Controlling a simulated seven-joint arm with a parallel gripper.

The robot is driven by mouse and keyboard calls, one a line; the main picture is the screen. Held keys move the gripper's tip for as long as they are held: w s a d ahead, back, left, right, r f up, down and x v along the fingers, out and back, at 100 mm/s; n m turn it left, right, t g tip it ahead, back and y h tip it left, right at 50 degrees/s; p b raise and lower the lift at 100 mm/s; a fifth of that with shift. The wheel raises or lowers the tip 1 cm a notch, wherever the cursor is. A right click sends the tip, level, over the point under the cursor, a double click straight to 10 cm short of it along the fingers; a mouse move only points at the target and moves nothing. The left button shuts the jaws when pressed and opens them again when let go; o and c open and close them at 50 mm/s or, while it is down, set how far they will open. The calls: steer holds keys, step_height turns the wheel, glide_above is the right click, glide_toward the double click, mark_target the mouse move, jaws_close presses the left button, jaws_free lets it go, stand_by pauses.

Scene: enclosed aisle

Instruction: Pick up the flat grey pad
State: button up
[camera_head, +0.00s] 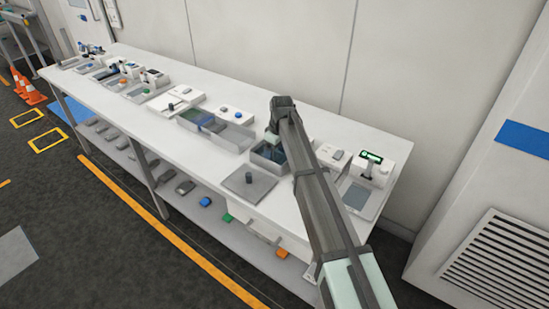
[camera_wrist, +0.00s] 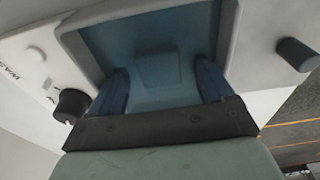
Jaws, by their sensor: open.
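A flat square blue-grey pad (camera_wrist: 158,68) lies on the floor of an open bin, seen in the wrist view. The bin has a pale rim (camera_wrist: 75,42) and a bluish inside. My gripper (camera_wrist: 163,78) is open, with one dark blue finger on each side below the pad in the picture. The fingers reach over the bin and nothing is between them. In the head view my gripper (camera_head: 270,143) points down at the bin (camera_head: 262,160) on the white table. The pad cannot be made out in that view.
A grey tray with a dark knob (camera_head: 249,180) stands beside the bin, and the knob shows in the wrist view (camera_wrist: 297,54). A white device with a green display (camera_head: 372,157) stands at the right. Clear bins (camera_head: 228,136) and small items line the table (camera_head: 190,165).

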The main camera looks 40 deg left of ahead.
steer(key=shift+f, duration=0.25)
steer(key=c, duration=1.1)
steer(key=shift+r, duration=0.15)
steer(key=shift+c, duration=0.2)
